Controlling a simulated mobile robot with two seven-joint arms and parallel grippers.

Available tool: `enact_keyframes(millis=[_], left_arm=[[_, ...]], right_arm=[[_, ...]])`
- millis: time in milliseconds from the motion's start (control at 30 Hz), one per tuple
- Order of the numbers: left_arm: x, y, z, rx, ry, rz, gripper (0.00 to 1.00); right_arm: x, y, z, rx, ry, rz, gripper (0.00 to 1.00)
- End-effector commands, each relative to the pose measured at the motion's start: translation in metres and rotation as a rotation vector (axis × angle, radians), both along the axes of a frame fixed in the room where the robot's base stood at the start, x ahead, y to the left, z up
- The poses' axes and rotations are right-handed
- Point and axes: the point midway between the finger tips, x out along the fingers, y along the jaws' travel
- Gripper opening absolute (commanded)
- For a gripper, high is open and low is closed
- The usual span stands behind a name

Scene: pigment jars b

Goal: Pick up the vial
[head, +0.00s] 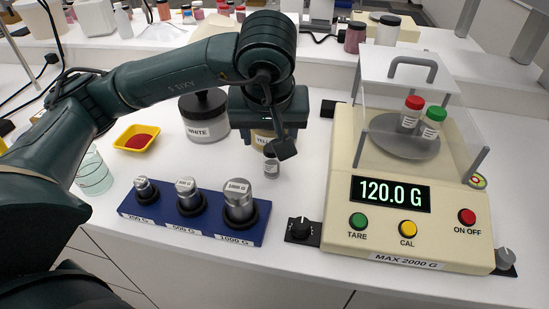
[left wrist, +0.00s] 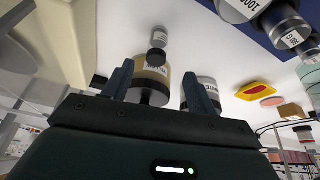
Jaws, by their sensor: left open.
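A small vial (head: 271,166) with a white label and a dark cap stands upright on the white bench, left of the scale. It also shows in the left wrist view (left wrist: 158,40), ahead of the fingertips and roughly between them. My left gripper (head: 267,146) is open and empty, just above and behind the vial, with a finger overlapping the vial's top in the head view. Its two fingers show apart in the left wrist view (left wrist: 158,70). Two more vials, red-capped (head: 411,115) and green-capped (head: 432,124), stand on the scale's pan. My right gripper is not in view.
The cream scale (head: 340,190), reading 120.0 G, stands close right. A blue weight block (head: 128,205) lies in front left. A yellow-labelled jar (head: 262,138) is behind my gripper, and a WHITE jar (head: 206,128) is left of it. A yellow tray (head: 124,143) and a glass beaker (head: 93,180) stand farther left.

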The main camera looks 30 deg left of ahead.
Motion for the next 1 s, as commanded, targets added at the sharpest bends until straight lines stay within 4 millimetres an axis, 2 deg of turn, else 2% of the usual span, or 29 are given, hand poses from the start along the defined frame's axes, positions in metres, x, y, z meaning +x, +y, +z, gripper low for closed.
enact_keyframes(millis=[33,200,467,700,833,1000], left_arm=[[0.003,0.003,-0.011,0.001,0.007,0.004,0.58],[0.013,0.007,-0.037,-0.003,0.005,0.002,0.58],[0.021,0.010,-0.055,-0.002,0.005,0.002,0.58],[0.034,0.013,-0.088,-0.003,0.005,0.002,0.58],[0.038,0.015,-0.096,-0.003,0.002,0.001,0.58],[0.038,0.015,-0.097,-0.003,0.001,0.000,0.58]], right_arm=[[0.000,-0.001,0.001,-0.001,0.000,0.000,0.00],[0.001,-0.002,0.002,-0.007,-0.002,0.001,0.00],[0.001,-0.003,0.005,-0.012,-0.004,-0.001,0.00],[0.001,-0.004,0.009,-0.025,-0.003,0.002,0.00],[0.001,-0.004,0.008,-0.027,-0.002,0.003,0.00],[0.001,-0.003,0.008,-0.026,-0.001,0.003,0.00]])
